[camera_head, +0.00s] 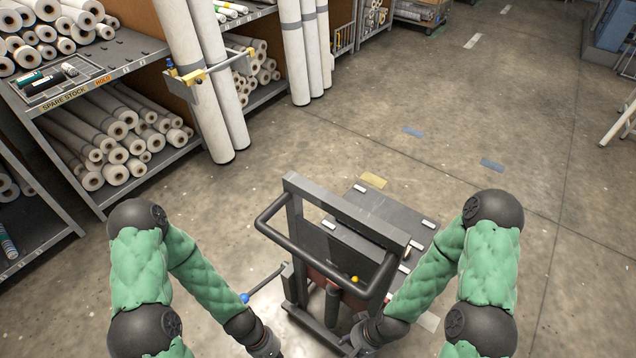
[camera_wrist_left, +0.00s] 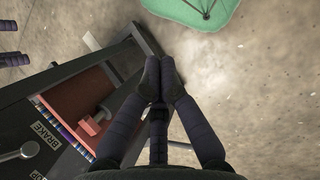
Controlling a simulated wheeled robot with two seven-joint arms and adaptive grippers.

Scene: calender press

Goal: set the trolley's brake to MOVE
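The grey trolley (camera_head: 402,236) stands at the bottom middle of the head view, its push handle (camera_head: 285,239) facing me. A rod with a blue knob (camera_head: 244,298) sticks out at its left, and a yellow knob (camera_head: 354,279) shows behind the handle. In the left wrist view, a dark panel carries a BRAKE label (camera_wrist_left: 46,135), a lever with a silver round end (camera_wrist_left: 28,149) and a partly cut-off label. My left gripper (camera_wrist_left: 159,76) has its fingertips together, empty, right of the panel. My right gripper (camera_head: 357,339) is low by the trolley; its fingers are unclear.
In the left wrist view, a red recess (camera_wrist_left: 72,98) holds a red block (camera_wrist_left: 95,122). Shelves of rolls (camera_head: 120,140) stand at the left, with upright white rolls (camera_head: 222,110) in front. The floor (camera_head: 500,120) beyond and right of the trolley is mostly clear.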

